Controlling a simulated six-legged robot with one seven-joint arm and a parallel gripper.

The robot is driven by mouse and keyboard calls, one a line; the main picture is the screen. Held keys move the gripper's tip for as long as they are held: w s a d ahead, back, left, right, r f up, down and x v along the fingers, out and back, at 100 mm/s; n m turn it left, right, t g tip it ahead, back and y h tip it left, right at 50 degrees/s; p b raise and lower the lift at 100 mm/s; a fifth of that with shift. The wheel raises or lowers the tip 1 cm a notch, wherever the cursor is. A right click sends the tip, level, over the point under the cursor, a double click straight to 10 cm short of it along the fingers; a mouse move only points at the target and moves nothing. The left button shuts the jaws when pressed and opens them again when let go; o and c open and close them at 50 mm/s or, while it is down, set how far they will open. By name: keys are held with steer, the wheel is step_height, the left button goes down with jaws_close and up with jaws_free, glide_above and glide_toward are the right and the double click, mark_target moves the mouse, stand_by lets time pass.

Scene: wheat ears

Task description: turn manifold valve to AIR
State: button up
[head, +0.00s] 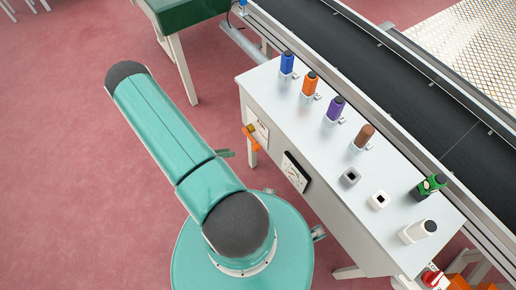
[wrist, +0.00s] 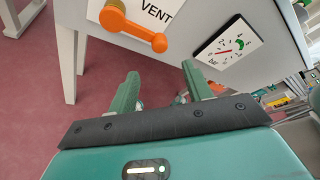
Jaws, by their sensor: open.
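The manifold valve's orange lever (wrist: 135,29) shows in the wrist view on the front of the white bench, beside a white plate (wrist: 160,12) reading VENT. Its arm slants from the hub at upper left down to a round knob at lower right. No AIR marking is readable. In the head view the orange valve handle (head: 250,137) shows small at the bench's left end. My gripper (wrist: 160,86) is open and empty, its green fingers apart below the lever and not touching it. In the head view my arm hides most of the gripper.
A dial gauge (wrist: 228,43) sits right of the valve; it also shows in the head view (head: 295,171). Several coloured handles stand on the bench top (head: 290,108). A black conveyor (head: 380,70) runs behind it. A green-topped table (head: 188,12) is at upper left. Red floor left is clear.

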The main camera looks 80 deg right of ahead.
mark_target(253, 150)
steer(key=x, duration=1.4)
steer(key=shift+f, duration=0.15)
steer(key=shift+c, duration=0.2)
jaws_close()
